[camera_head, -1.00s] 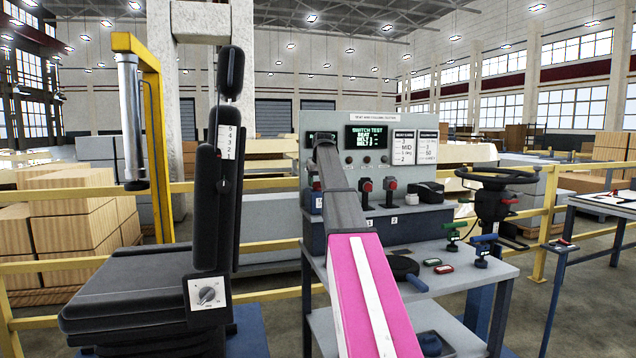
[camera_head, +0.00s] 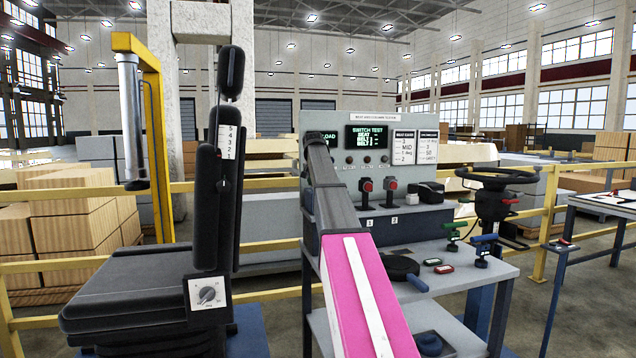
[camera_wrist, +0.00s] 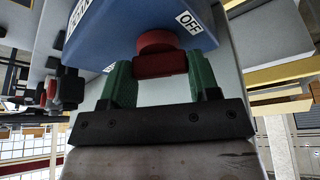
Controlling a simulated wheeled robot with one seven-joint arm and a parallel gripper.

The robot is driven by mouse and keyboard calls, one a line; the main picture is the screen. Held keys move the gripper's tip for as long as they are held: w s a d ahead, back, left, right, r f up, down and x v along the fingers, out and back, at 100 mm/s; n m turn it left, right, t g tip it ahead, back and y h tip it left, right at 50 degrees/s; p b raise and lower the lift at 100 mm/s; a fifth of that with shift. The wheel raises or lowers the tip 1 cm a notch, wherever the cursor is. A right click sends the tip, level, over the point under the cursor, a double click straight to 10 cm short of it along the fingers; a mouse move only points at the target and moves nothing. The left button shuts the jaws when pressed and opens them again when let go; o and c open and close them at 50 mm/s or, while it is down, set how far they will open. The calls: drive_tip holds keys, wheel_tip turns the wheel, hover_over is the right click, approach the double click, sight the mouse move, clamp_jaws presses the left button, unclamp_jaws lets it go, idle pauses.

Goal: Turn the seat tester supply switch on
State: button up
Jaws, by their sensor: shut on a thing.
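The supply switch shows in the wrist view as a blue box (camera_wrist: 125,25) with a red knob (camera_wrist: 158,62) that has a wide grip bar. An OFF label (camera_wrist: 188,22) sits to the right of the knob; another label at the box's left is cut off. My gripper (camera_wrist: 161,68) has its green fingers on both sides of the red bar, shut on it. In the head view my arm hides the gripper and the knob.
The tester panel (camera_head: 434,125) with lit screens (camera_head: 367,137) stands behind my arm. A black seat (camera_head: 150,285) stands close on the left.

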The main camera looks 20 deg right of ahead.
drive_tip(key=m+g+h, duration=0.1)
drive_tip(key=m, duration=0.2)
drive_tip(key=m+g, duration=0.1)
drive_tip(key=m, duration=0.2)
drive_tip(key=shift+w+h, duration=0.15)
drive_tip(key=shift+h, duration=0.25)
drive_tip(key=m+g, duration=0.1)
drive_tip(key=m, duration=0.1)
drive_tip(key=m+g, duration=0.1)
drive_tip(key=m, duration=0.2)
drive_tip(key=shift+a, duration=0.1)
drive_tip(key=shift+m, duration=0.4)
drive_tip(key=o, duration=0.9)
drive_tip(key=shift+r, duration=0.15)
drive_tip(key=v, duration=1)
drive_tip(key=shift+a+r, duration=0.25)
